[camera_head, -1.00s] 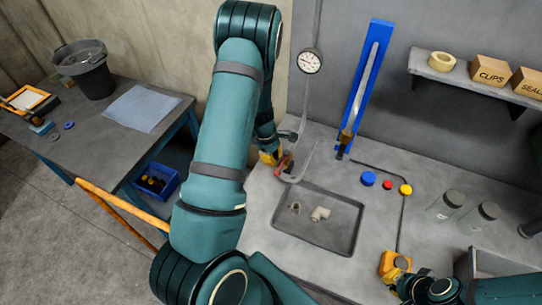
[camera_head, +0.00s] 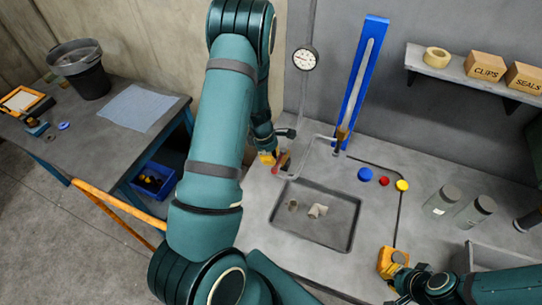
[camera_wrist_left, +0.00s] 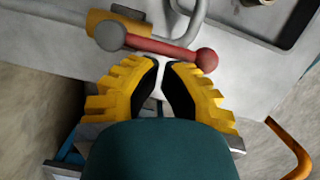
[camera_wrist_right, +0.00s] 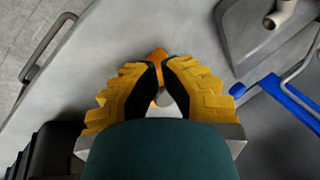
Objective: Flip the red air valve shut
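The red air valve lever (camera_head: 284,161) is on the bench's left side, beside a bent grey pipe. My right gripper (camera_wrist_right: 158,64) is low over the bench's front right. An orange piece shows at its tips; I cannot tell whether it is held.
A sunken tray (camera_head: 345,242) with small fittings lies right of the lever. Blue (camera_head: 365,174), red (camera_head: 384,181) and yellow (camera_head: 402,186) buttons sit behind it. A pressure gauge (camera_head: 305,59) and a blue upright panel (camera_head: 362,85) stand at the back. Grey canisters (camera_head: 440,201) stand right.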

